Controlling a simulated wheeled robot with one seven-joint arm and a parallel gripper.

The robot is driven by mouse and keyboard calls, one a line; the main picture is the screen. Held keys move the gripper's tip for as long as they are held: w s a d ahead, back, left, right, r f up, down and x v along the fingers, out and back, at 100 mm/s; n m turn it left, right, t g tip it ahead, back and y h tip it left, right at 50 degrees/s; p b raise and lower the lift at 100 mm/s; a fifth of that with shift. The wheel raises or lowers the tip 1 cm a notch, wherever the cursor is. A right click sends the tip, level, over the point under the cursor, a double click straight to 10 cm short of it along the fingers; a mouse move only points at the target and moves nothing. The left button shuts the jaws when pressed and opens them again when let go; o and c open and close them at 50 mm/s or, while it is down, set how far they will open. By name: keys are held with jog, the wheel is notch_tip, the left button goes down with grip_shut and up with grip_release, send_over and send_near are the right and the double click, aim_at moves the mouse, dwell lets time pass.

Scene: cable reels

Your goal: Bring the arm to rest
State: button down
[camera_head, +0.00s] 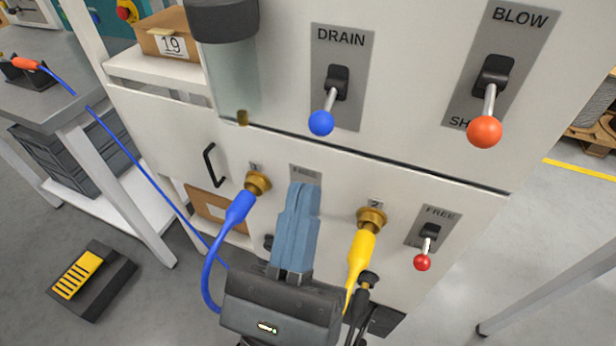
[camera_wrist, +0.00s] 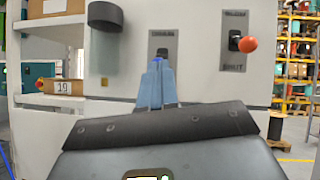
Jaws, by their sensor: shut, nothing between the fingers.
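My gripper (camera_head: 303,190) is in front of the white machine panel (camera_head: 160,128), its blue-grey fingers closed together with nothing between them. In the head view it covers part of the panel between a blue plug (camera_head: 238,208) at port 1 and a yellow plug (camera_head: 361,255) at port 2. In the wrist view the gripper (camera_wrist: 157,65) points toward the panel, below the DRAIN plate, whose blue knob is mostly hidden behind the fingertips. Whether the fingertips touch the panel I cannot tell.
Levers with a blue knob (camera_head: 321,123), an orange knob (camera_head: 484,131) and a red knob (camera_head: 422,263) stick out of the panel. A blue cable (camera_head: 140,165) runs left to a grey workbench (camera_head: 60,105). A yellow-and-black pedal (camera_head: 85,280) lies on the floor.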

jog(key=shift+s+a+f, duration=0.1)
jog(key=shift+s+f, duration=0.15)
jog(key=shift+s, duration=0.1)
dwell(0.3)
jog(key=s+d+f+n+g+y, duration=0.1)
jog(key=s+d+f+n+g, duration=0.2)
jog(key=s+d+n, duration=0.4)
jog(key=s+d+f+n+g+y, duration=0.2)
jog(key=s+d+f+n, duration=0.4)
jog(key=n, duration=1)
jog(key=s+d+f+n+g+y, duration=0.1)
jog(key=s+d+f+n+g, duration=0.3)
jog(key=s+d+n, duration=0.4)
jog(key=d+n, duration=0.2)
jog(key=n, duration=0.2)
jog(key=shift+f+g, duration=0.3)
jog(key=shift+g, duration=0.1)
